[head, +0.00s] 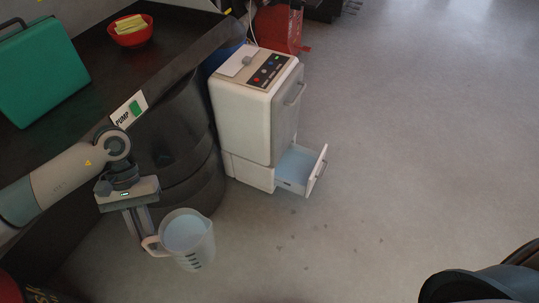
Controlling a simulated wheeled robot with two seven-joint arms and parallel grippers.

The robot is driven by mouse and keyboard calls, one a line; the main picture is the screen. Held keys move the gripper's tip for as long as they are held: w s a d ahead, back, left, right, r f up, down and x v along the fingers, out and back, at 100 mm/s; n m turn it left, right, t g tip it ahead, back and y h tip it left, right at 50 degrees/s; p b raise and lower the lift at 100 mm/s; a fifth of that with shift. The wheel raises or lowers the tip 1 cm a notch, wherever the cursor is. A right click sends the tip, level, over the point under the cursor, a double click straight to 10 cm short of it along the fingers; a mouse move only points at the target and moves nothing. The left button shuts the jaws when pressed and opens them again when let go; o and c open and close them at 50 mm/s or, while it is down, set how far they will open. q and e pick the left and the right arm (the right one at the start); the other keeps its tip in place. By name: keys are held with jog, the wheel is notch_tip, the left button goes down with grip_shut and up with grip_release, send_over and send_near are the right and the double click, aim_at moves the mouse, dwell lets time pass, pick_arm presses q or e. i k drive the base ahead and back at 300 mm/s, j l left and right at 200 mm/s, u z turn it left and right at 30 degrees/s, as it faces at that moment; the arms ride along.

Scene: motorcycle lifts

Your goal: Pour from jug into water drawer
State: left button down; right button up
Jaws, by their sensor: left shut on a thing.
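A clear measuring jug (194,243) with pale bluish contents hangs upright or nearly so at the lower left of the head view. My left gripper (146,236) is shut on the jug's handle, on the jug's left side. The water drawer (299,168) is pulled out at the bottom of a white machine (240,118). A light blue surface shows inside the drawer. The jug is apart from the drawer, to its left and nearer to me. My right gripper does not show.
A dark bench with a green case (42,72) and a red bowl (132,34) of yellow pieces is at the upper left. Small dark specks lie on the floor before the drawer.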

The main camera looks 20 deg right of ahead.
aim_at(298, 172)
jog(key=i+l, duration=0.1)
jog(key=l, duration=0.35)
jog(key=i+l+u, duration=0.1)
jog(key=l, duration=0.3)
jog(key=i+l, duration=0.15)
jog(key=l, duration=0.3)
jog(key=i+l+u, duration=0.15)
jog(key=l+u, duration=0.2)
jog(key=l, duration=0.65)
jog(key=l+u, duration=0.35)
jog(key=l, duration=0.7)
jog(key=i+l+u, duration=0.2)
jog(key=l, duration=0.4)
jog(key=l+u, duration=0.2)
jog(key=l, duration=0.45)
jog(key=l+u, duration=0.2)
jog(key=l, duration=0.4)
jog(key=k+l+u, duration=0.15)
jog(key=l, duration=0.5)
jog(key=l+u, duration=0.2)
jog(key=l, duration=0.4)
jog(key=k+l+u, duration=0.2)
jog(key=l, duration=0.4)
